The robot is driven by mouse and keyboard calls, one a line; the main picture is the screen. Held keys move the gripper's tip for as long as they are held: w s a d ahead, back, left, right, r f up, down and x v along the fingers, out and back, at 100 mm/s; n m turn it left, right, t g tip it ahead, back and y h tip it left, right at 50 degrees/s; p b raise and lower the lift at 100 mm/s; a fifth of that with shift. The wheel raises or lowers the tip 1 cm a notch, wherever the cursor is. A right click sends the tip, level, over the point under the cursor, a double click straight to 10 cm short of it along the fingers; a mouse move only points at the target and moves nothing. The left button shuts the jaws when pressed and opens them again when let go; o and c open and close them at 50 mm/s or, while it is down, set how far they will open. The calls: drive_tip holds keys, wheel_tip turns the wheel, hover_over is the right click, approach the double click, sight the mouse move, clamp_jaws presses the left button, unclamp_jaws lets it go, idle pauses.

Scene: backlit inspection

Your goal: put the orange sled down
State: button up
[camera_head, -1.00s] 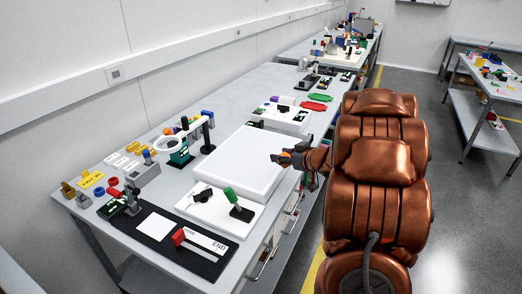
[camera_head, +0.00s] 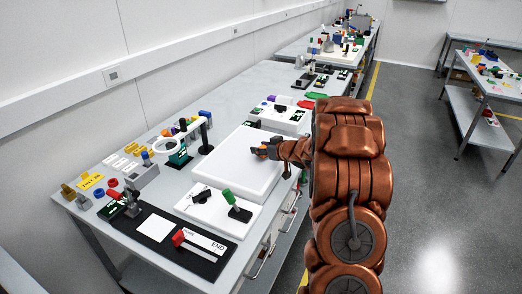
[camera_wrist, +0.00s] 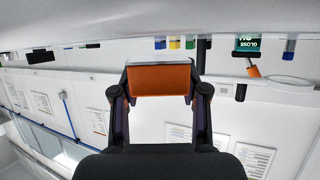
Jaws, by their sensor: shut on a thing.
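My gripper (camera_head: 256,150) is over the right part of the white light panel (camera_head: 215,168) on the near workbench. It is shut on the orange sled (camera_wrist: 160,80), a small block that fills the gap between the fingers in the wrist view. In the head view only a bit of orange (camera_head: 263,152) shows at the fingers; the rest is hidden. I cannot tell whether the sled touches the panel or hangs just above it.
A ring magnifier on a stand (camera_head: 168,146) stands behind left. The panel's top is otherwise clear.

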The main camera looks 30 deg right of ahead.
drive_tip(key=shift+f, duration=0.55)
drive_tip(key=shift+f, duration=0.1)
drive_tip(key=o, duration=1.1)
drive_tip(key=shift+o, duration=0.2)
drive_tip(key=shift+s, duration=0.2)
drive_tip(key=b+v, duration=0.1)
drive_tip(key=v, duration=1)
drive_tip(key=shift+s+r, duration=0.25)
drive_tip(key=shift+s, duration=0.05)
